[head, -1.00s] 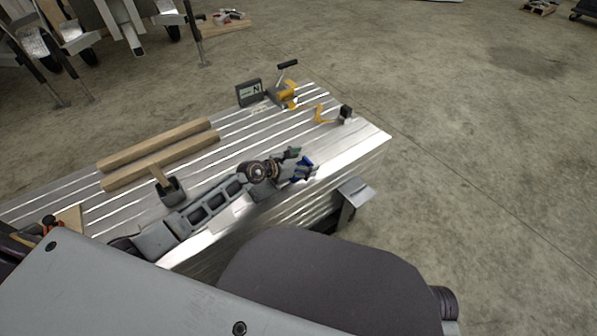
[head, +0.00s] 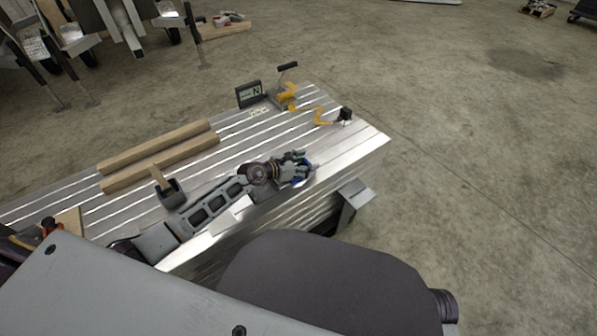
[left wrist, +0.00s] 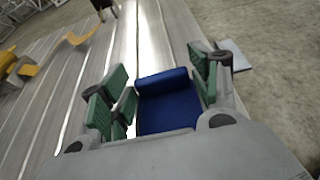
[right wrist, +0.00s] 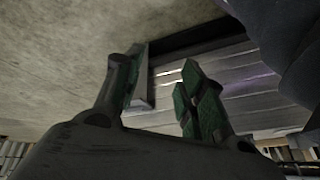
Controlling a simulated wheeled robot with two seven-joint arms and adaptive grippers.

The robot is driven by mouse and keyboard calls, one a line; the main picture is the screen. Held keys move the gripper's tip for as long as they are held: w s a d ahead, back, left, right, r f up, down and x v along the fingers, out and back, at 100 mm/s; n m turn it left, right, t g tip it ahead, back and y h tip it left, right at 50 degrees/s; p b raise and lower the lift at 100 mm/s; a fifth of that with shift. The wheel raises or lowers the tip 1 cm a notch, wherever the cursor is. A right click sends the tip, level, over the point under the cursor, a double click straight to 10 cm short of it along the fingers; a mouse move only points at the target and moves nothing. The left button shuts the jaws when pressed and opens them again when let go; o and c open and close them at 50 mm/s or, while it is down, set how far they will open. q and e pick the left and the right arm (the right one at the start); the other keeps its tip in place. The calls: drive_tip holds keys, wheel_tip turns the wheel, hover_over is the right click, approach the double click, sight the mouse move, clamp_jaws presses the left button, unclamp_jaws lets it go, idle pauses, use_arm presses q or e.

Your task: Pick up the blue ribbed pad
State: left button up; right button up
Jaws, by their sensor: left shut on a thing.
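The blue ribbed pad (left wrist: 167,102) shows in the left wrist view between the green-padded fingers of my left gripper (left wrist: 160,88). In the head view my left gripper (head: 298,168) is low over the front edge of the aluminium deck (head: 352,150), near its right end. It is shut on the pad, and its fingers hide most of the pad there. I cannot tell whether the pad touches the deck. My right gripper (right wrist: 163,72) is open and empty in the right wrist view, with the side of a slatted structure beyond it.
Two wooden beams (head: 160,158) lie on the deck at left. A dark bin-like object (head: 171,191) stands beside my left arm. A display box (head: 249,93), a yellow tool (head: 288,97) and a small black object (head: 345,114) sit toward the back right. Concrete floor (head: 480,170) lies clear at right.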

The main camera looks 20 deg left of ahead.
use_arm(q)
drive_tip(key=shift+r, duration=0.15)
drive_tip(key=shift+r+p, duration=0.3)
drive_tip(key=shift+r, duration=0.05)
wheel_tip(320, 180, up, 4)
drive_tip(key=shift+r+p, duration=0.15)
drive_tip(key=shift+p, duration=1.1)
wheel_tip(320, 180, up, 5)
drive_tip(key=shift+f+p, duration=0.1)
drive_tip(key=shift+p, duration=1)
use_arm(e)
drive_tip(key=shift+g+h, duration=0.7)
drive_tip(key=shift+g, duration=0.2)
drive_tip(key=d+r, duration=0.1)
drive_tip(key=r, duration=0.1)
drive_tip(key=s+d+r, duration=0.1)
drive_tip(key=r, duration=0.1)
drive_tip(key=shift+d, duration=0.3)
use_arm(q)
drive_tip(key=shift+f, duration=0.15)
